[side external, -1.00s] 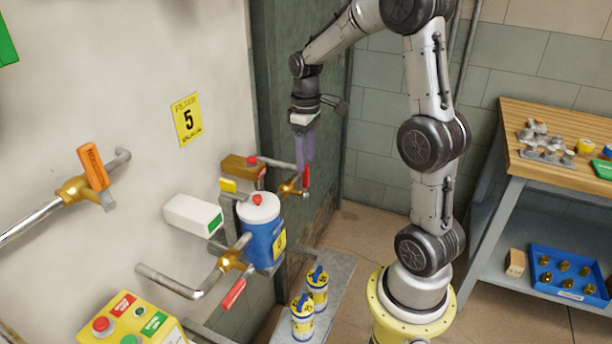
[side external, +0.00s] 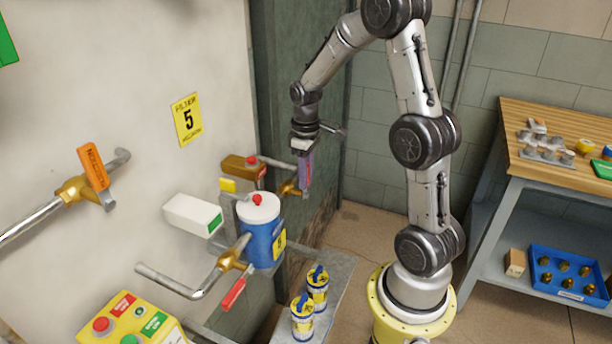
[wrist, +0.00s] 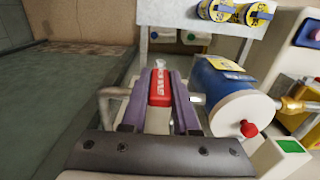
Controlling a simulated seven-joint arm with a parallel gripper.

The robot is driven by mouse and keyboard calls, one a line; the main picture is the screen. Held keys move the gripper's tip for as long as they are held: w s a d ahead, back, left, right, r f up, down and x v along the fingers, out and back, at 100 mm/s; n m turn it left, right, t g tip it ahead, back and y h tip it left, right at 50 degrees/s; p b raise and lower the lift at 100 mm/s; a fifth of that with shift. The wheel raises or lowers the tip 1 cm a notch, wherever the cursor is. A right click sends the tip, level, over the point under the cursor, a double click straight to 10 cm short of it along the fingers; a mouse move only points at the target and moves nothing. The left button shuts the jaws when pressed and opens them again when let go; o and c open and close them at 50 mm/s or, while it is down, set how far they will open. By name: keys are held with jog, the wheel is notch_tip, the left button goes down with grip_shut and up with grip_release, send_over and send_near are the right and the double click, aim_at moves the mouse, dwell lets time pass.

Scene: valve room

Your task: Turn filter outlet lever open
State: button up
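The red filter outlet lever (wrist: 160,88), with white lettering, lies between my gripper's two purple fingers in the wrist view. In the side view my gripper (side external: 305,180) points down over this lever, at the brass valve (side external: 289,188) behind the blue filter, and the fingers hide most of the lever. My fingers stand one on each side of it, with what looks like a narrow gap, so the gripper looks open around it. Firm contact cannot be made out.
The blue filter housing (side external: 262,238) with a white lid stands close beside the valve. A second red lever (side external: 233,293) hangs at the nearer valve. An orange lever (side external: 93,167) is on the wall pipe. Two yellow canisters (side external: 303,317) stand on the grey bench.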

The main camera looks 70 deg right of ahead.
grip_shut()
jog(key=shift+r, duration=0.1)
dwell(0.9)
